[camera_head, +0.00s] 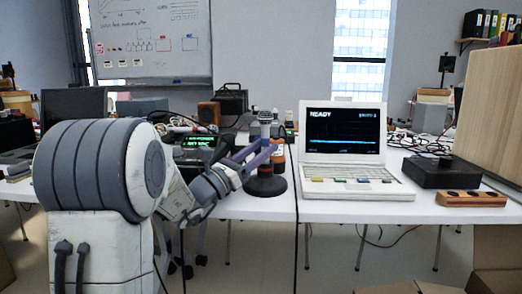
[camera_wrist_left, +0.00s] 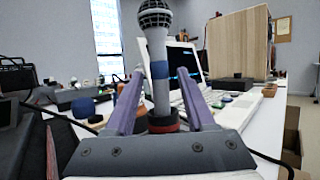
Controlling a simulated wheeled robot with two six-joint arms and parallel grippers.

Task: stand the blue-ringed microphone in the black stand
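The microphone (camera_wrist_left: 159,48) has a dark mesh head, a grey body and a blue ring. It stands upright in the left wrist view and also shows in the head view (camera_head: 265,130). Its lower end meets the black stand (camera_head: 265,187), a round dark base; a reddish band shows there in the wrist view. My left gripper (camera_head: 262,153) has its purple fingers on either side of the microphone's body. In the wrist view, gaps show between the body and both fingertips (camera_wrist_left: 160,75), so the gripper looks open. My right gripper is not in view.
A white laptop (camera_head: 357,150) reading "READY" stands right of the stand. A black box (camera_head: 441,172) and a wooden block with black knobs (camera_head: 471,199) lie farther right. A green-lit display (camera_head: 197,141) and cluttered gear stand behind my left arm. The table's front edge is clear before the laptop.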

